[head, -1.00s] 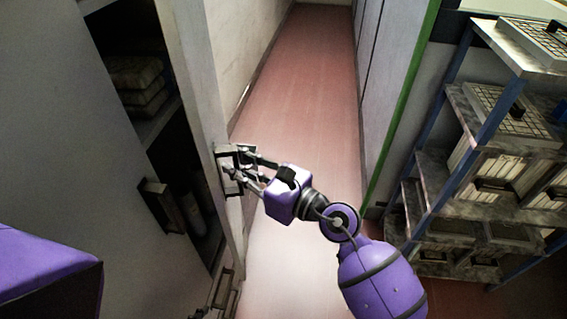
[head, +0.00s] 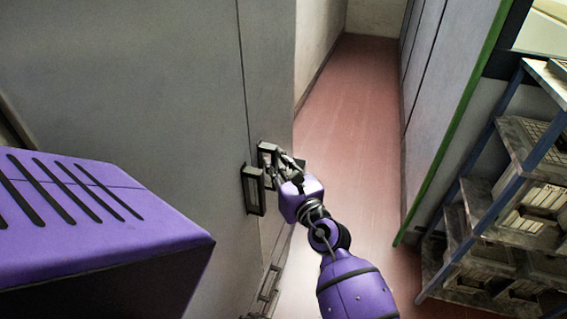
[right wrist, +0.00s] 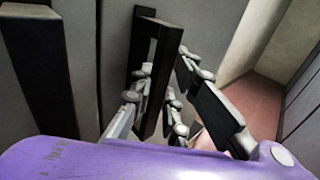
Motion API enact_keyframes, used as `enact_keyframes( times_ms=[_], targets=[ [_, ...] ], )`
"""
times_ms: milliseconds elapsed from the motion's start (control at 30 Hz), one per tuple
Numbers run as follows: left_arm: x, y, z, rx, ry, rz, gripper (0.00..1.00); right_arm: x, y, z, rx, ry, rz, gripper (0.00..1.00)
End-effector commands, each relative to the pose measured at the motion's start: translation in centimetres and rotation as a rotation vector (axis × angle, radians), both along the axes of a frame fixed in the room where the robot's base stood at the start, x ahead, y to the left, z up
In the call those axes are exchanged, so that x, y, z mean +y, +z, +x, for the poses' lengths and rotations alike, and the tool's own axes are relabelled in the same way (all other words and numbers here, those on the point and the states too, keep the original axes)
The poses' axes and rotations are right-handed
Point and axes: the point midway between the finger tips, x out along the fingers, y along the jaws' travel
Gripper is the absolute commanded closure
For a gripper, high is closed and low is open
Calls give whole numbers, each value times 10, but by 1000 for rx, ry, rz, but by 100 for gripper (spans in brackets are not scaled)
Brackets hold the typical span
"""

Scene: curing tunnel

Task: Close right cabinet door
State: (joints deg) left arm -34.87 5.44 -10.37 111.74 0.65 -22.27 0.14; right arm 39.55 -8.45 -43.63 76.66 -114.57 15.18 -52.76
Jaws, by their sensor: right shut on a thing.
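The right cabinet door (head: 268,75) is a grey panel. It stands about flush with the left door (head: 150,95), with only a thin dark seam between them. Its dark frame-shaped handle (head: 267,150) is gripped by my right gripper (head: 277,162), whose fingers are around the bar. In the right wrist view the handle (right wrist: 148,90) stands upright between the fingers (right wrist: 160,95). The left door's handle (head: 253,190) is just beside it, apart from the gripper. Whether the door is fully seated cannot be told. My left gripper is out of view.
A corridor with a reddish floor (head: 350,110) runs clear to the right of the cabinet. A metal rack (head: 480,165) with trays and boxes stands at the right. More handles (head: 268,285) show low on the cabinet front.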

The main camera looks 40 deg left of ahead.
Motion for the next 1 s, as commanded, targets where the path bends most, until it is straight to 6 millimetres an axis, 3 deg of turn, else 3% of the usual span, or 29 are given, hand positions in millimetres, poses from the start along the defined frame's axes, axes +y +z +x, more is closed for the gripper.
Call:
enact_keyframes(
  times_ms=[500, 533, 633, 1000],
  targets=[
    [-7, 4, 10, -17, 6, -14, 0, 10, 0, -7, 0, 12, -2, 100],
    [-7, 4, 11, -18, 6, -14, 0, 10, 0, -7, 0, 12, -2, 85],
    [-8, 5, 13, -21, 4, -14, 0, 10, 0, -7, 1, 12, -2, 73],
    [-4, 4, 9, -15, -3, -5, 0, 8, 1, -5, 0, 6, 0, 73]
  ],
)
